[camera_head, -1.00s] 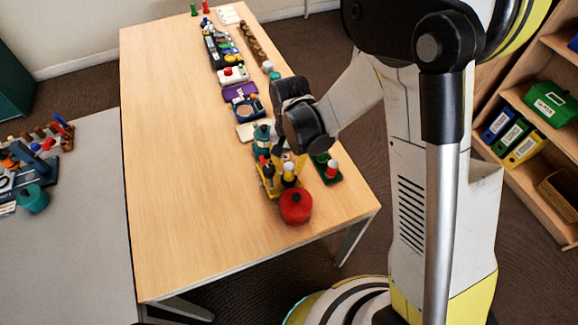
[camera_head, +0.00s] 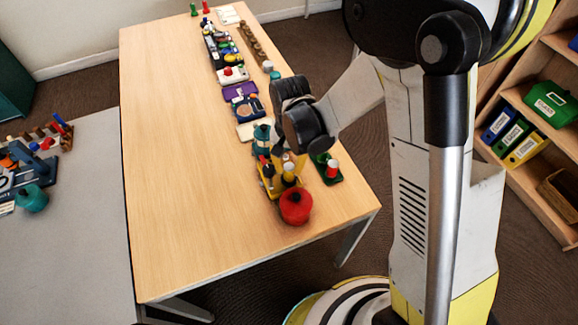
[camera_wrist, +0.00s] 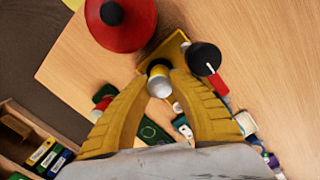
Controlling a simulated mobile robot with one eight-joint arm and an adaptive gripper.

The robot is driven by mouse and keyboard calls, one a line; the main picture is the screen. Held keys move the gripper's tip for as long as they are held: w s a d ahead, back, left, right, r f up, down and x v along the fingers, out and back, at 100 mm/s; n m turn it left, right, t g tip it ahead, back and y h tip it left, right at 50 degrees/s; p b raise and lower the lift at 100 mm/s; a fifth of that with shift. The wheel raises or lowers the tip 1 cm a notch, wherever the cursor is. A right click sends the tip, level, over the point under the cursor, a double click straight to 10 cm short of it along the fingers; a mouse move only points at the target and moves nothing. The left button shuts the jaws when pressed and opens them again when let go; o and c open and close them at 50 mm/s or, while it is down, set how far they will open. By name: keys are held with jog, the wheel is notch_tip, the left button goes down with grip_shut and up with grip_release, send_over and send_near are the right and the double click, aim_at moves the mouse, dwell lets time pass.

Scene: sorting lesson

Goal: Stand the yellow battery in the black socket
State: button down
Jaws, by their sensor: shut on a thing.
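My gripper (camera_wrist: 160,76) has its two yellow fingers shut on the yellow battery (camera_wrist: 159,84), which shows a pale silvery end between the fingertips in the wrist view. In the head view my gripper (camera_head: 288,170) is low over the yellow tray (camera_head: 268,190) near the table's front right corner. The tray's edge (camera_wrist: 170,47) shows just beyond the fingertips in the wrist view. A round black piece (camera_wrist: 204,58) lies right of the fingertips; I cannot tell if it is the black socket. Whether the battery's lower end touches the tray is hidden.
A red pot with a black knob (camera_head: 296,206) stands close in front of the tray. A green board with a red and white piece (camera_head: 331,172) is to the right. Several sorting items line the table's right side behind. The table's (camera_head: 185,180) left and middle are clear.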

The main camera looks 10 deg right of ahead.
jog(key=shift+f+b, duration=0.35)
jog(key=shift+f, duration=0.15)
jog(key=c, duration=1.6)
grip_release()
jog(key=shift+o, duration=0.2)
jog(key=shift+w+r+p, duration=0.15)
jog(key=shift+r+p, duration=1.75)
jog(key=shift+r, duration=0.9)
jog(key=shift+w+r+p, duration=0.15)
jog(key=shift+r+p, duration=1.75)
jog(key=shift+r, duration=0.85)
notch_tip(320, 180, up, 6)
jog(key=p, duration=0.4)
send_over(289, 164)
jog(key=shift+s, duration=0.1)
